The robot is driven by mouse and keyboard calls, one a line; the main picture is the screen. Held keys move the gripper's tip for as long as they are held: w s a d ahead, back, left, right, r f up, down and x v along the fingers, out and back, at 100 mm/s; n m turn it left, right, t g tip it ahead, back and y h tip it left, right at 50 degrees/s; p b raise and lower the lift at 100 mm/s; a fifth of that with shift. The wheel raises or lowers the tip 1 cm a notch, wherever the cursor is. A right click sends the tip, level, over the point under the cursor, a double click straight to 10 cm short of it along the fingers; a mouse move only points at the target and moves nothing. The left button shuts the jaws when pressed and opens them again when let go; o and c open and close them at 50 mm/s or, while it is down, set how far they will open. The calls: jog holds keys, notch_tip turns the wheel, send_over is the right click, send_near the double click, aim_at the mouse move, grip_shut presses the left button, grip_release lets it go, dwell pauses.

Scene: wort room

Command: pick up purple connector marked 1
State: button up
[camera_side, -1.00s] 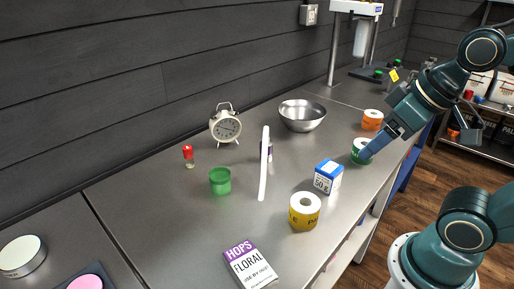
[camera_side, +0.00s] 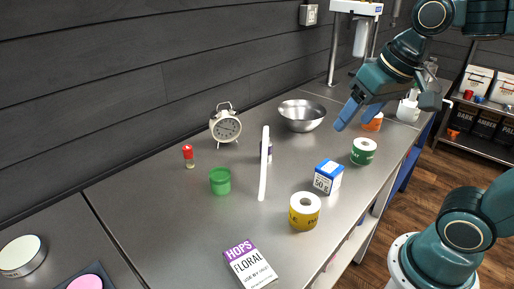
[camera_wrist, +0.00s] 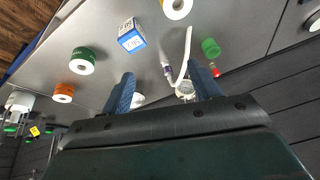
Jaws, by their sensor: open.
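A small purple and white piece (camera_side: 269,152), probably the purple connector, stands on the steel bench right behind a white hose (camera_side: 264,175) in the side view. The hose hides part of it, and I cannot read a mark. In the wrist view the piece (camera_wrist: 167,70) shows beside the curved hose (camera_wrist: 187,50), ahead between my fingers and well beyond them. My gripper (camera_side: 359,113) is open and empty, raised above the bench to the right of the metal bowl. In the wrist view the two blue fingers of my gripper (camera_wrist: 162,84) are spread apart.
Around the hose are a green cup (camera_side: 220,182), red-capped vial (camera_side: 189,157), alarm clock (camera_side: 226,127), bowl (camera_side: 301,117), blue-white box (camera_side: 328,178), yellow roll (camera_side: 304,213) and hops box (camera_side: 249,265). Green (camera_side: 363,153) and orange (camera_side: 373,123) rolls sit near my gripper.

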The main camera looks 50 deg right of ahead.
jog(key=w+m+g, duration=0.1)
jog(key=w+m, duration=0.3)
jog(key=w, duration=0.3)
jog(key=m+g, duration=0.3)
jog(key=m, duration=0.7)
send_near(267, 136)
jog(key=shift+a, duration=0.1)
jog(key=shift+w+f+m+g, duration=0.3)
jog(key=shift+f+m, duration=0.05)
jog(key=shift+m, duration=0.15)
jog(key=shift+f, duration=4.3)
jog(key=shift+f, duration=2.55)
